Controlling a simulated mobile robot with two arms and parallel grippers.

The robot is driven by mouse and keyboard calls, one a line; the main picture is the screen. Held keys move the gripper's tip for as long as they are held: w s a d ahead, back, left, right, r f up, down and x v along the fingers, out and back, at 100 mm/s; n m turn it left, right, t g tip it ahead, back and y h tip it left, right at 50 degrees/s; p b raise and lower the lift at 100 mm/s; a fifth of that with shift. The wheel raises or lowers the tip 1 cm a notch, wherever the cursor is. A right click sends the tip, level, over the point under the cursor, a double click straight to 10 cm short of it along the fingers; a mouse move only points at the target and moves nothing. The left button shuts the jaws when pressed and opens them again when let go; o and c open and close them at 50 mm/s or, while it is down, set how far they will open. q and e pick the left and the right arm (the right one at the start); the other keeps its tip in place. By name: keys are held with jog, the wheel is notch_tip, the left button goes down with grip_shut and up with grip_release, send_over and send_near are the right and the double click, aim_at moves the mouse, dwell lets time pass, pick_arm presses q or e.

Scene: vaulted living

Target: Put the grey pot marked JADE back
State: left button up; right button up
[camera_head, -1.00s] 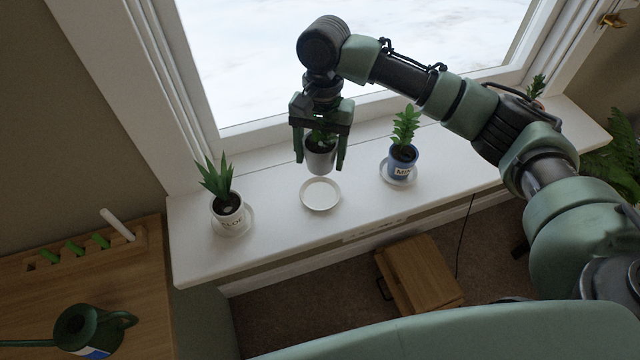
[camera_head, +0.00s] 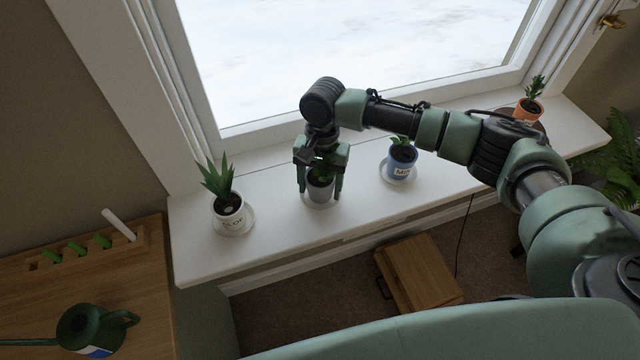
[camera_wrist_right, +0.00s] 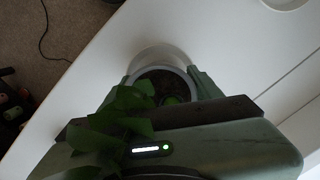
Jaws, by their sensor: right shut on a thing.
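The grey pot (camera_head: 320,189) with a green plant is at the middle of the white windowsill. My right gripper (camera_head: 320,192) is shut on it from above, one finger on each side. A white saucer (camera_head: 309,203) shows beneath the pot; whether the pot touches it I cannot tell. In the right wrist view the pot's rim and soil (camera_wrist_right: 160,82) lie between the fingers, with leaves covering part of it, and the pale saucer (camera_wrist_right: 158,54) shows behind. No JADE marking is readable. My left gripper is not in view.
A white pot (camera_head: 229,214) with a spiky plant stands on a saucer to the left. A blue pot (camera_head: 401,165) on a saucer stands to the right, close to my arm. An orange pot (camera_head: 527,110) is at the far right. A green watering can (camera_head: 88,328) stands on the wooden table (camera_head: 140,300).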

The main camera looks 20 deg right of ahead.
jog(key=shift+f, duration=0.15)
jog(key=o, duration=1.8)
jog(key=shift+s+f, duration=0.15)
jog(key=shift+f, duration=0.15)
jog(key=shift+r, duration=0.4)
jog(key=r, duration=0.4)
jog(key=w+r+b, duration=0.1)
jog(key=r, duration=0.7)
jog(key=shift+w+d, duration=0.25)
jog(key=shift+d, duration=0.1)
